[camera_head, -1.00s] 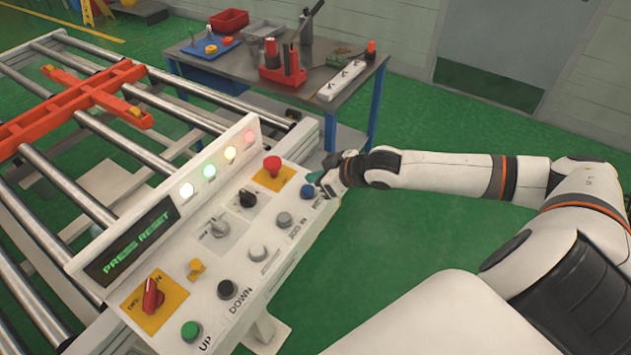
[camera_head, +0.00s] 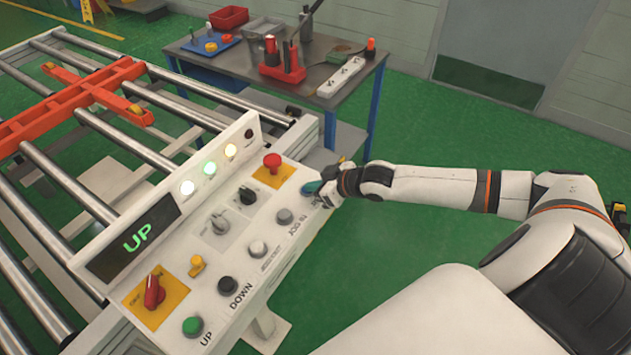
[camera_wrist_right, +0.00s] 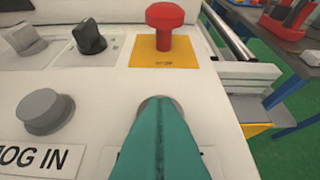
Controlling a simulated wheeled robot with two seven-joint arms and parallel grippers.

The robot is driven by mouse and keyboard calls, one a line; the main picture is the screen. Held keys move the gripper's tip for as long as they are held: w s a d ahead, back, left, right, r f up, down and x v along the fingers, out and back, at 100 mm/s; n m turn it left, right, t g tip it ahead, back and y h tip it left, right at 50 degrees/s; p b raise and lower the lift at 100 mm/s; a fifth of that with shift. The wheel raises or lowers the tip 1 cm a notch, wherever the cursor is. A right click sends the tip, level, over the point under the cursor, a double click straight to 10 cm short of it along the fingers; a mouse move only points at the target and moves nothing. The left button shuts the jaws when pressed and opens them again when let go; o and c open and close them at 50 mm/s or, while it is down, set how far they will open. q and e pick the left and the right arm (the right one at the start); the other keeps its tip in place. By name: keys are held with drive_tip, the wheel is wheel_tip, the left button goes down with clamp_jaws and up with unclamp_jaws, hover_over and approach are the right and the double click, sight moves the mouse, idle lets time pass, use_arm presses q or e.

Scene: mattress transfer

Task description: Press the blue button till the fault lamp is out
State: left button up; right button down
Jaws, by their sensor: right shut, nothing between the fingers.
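The control panel (camera_head: 262,225) stands beside the roller conveyor. The fault lamp (camera_head: 249,134), last in the row of lamps, is dark. I cannot tell how far the button is pushed in. My left gripper is not in view.
A red mushroom stop button (camera_head: 272,161) on a yellow plate is close to my right gripper; it also shows in the right wrist view (camera_wrist_right: 165,22). A grey button (camera_head: 284,216) sits nearer on the panel. A workbench (camera_head: 330,90) with tools stands behind.

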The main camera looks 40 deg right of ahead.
drive_tip(key=shift+s+f, duration=0.15)
wheel_tip(320, 180, up, 5)
drive_tip(key=p, duration=0.5)
drive_tip(key=shift+s+d, duration=0.1)
drive_tip(key=shift+s+d+b, duration=0.35)
drive_tip(key=shift+s+b, duration=0.3)
drive_tip(key=shift+s, duration=0.25)
drive_tip(key=p+v, duration=0.1)
drive_tip(key=v, duration=0.7)
drive_tip(key=shift+w+r, duration=0.15)
drive_tip(key=shift+r, duration=0.05)
